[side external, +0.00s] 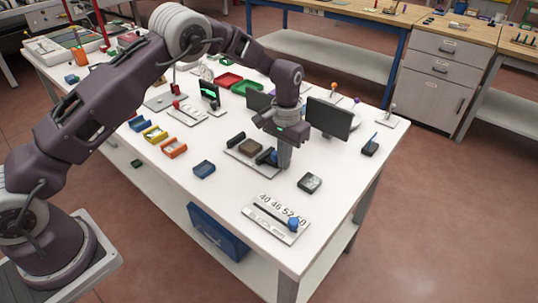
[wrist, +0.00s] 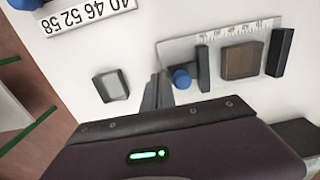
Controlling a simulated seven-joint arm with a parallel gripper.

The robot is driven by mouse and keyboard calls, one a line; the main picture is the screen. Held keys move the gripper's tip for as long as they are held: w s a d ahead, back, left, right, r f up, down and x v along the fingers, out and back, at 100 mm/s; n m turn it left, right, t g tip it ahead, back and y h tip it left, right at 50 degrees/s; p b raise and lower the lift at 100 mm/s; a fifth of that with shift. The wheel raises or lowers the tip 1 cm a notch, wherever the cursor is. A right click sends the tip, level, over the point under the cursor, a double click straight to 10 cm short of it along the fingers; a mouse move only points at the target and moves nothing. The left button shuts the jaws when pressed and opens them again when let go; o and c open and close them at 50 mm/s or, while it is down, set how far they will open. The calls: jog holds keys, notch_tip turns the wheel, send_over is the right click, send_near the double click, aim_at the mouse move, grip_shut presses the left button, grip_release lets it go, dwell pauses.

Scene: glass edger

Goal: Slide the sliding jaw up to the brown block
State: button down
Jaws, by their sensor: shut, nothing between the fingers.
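The brown block (wrist: 241,62) sits on a pale plate with a printed scale (wrist: 176,50); it also shows in the side view (side external: 250,147). A dark fixed jaw (wrist: 281,52) stands at its right in the wrist view. The dark sliding jaw (wrist: 203,68) stands at its left, with a narrow gap between them. A blue knob (wrist: 182,78) is on the sliding jaw's outer side. My gripper (wrist: 158,80) is shut and empty, pointing down just beyond the knob, on the side away from the block. It also shows in the side view (side external: 284,165). Contact with the knob is unclear.
A small grey box (wrist: 110,86) lies left of my gripper in the wrist view. A numbered plate (side external: 276,218) with its own blue knob is near the table's front corner. A dark monitor (side external: 329,119) stands behind my gripper. White table is clear around the fixture's front.

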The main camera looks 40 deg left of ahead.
jog(key=shift+a, duration=2.65)
jog(key=shift+d, duration=0.6)
jog(key=shift+r, duration=3.65)
notch_tip(320, 180, up, 7)
jog(key=t, duration=0.1)
send_over(269, 158)
jog(key=s, duration=0.3)
jog(key=s+r+t, duration=0.1)
jog(key=s+r, duration=0.9)
jog(key=r, duration=0.1)
jog(key=s+t, duration=0.3)
jog(key=s, duration=2)
jog(key=shift+t, duration=0.3)
